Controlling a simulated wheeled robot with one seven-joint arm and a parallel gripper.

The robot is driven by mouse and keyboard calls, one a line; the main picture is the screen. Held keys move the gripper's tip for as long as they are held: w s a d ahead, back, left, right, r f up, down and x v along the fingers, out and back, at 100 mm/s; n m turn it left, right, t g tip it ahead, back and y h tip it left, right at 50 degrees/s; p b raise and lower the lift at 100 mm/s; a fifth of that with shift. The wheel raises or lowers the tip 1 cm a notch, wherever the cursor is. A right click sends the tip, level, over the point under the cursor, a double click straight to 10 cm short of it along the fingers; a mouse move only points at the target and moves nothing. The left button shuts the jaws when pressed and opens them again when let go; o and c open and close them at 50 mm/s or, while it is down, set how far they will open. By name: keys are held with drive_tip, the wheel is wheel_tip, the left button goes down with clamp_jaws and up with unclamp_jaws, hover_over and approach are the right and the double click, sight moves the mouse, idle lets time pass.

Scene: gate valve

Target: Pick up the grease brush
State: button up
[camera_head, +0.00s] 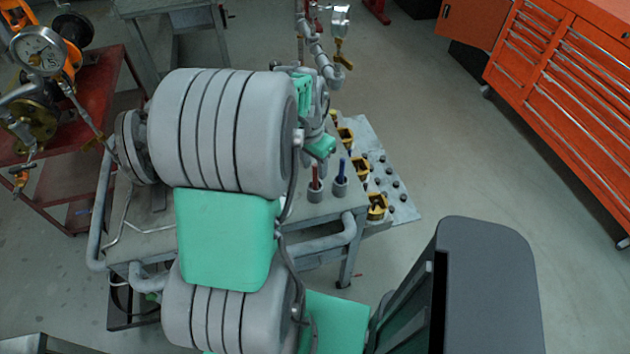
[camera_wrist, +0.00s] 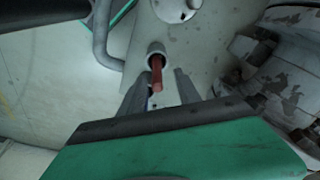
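A red-handled tool (camera_head: 315,176) stands in a small grey cup (camera_head: 316,195) at the front right of the workbench. A blue-handled tool (camera_head: 341,168) stands in a second cup (camera_head: 340,188) just right of it. Bristles are hidden, so I cannot tell from shape which is the grease brush. In the wrist view the red handle (camera_wrist: 157,76) rises from its cup (camera_wrist: 156,50) towards my gripper (camera_wrist: 161,92). My fingers are apart, one on each side of the handle's line, with a gap visible. In the head view the fingertips are not clear.
The grey workbench (camera_head: 330,207) carries pipework and a grey plate with several yellow-black blocks (camera_head: 377,206). A red cart (camera_head: 65,170) with a gauge stands left. Orange drawer cabinets (camera_head: 565,90) stand right. The floor between bench and cabinets is clear.

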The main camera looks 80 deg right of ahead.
sight(316, 175)
drive_tip(key=f, duration=0.4)
drive_tip(key=shift+s+p, duration=0.25)
drive_tip(key=shift+p, duration=0.05)
drive_tip(key=shift+c, duration=0.4)
clamp_jaws()
